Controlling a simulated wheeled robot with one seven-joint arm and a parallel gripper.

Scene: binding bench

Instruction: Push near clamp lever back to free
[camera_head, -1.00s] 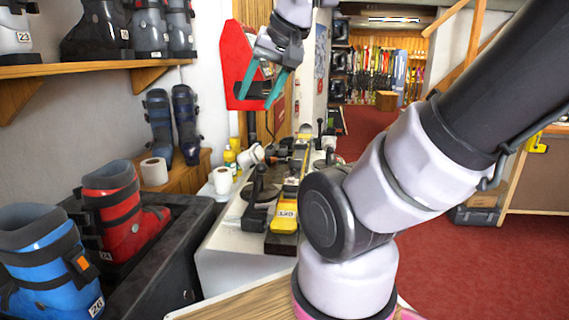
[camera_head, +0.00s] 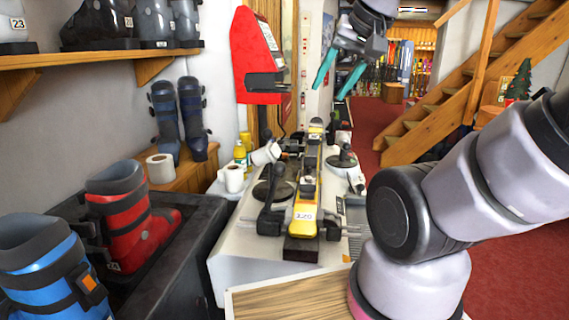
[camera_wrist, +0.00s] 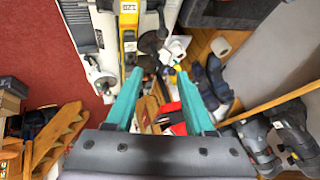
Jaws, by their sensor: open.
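A yellow ski (camera_head: 308,188) with a number label lies lengthwise on the white bench (camera_head: 232,268), held in black clamps. The near clamp (camera_head: 270,222) is at the ski's near end, with a black upright lever (camera_head: 268,186) on its left side. The lever's exact setting is hard to tell. My gripper (camera_head: 330,91) hangs above the far end of the bench, open and empty, well apart from the near clamp. In the wrist view, the teal fingers (camera_wrist: 160,74) are spread; the ski (camera_wrist: 128,40) shows beyond them, its near end cut off by the top edge.
White rolls (camera_head: 233,178) and a yellow bottle (camera_head: 240,153) sit by the bench's left edge. Red carpet lies open at right.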

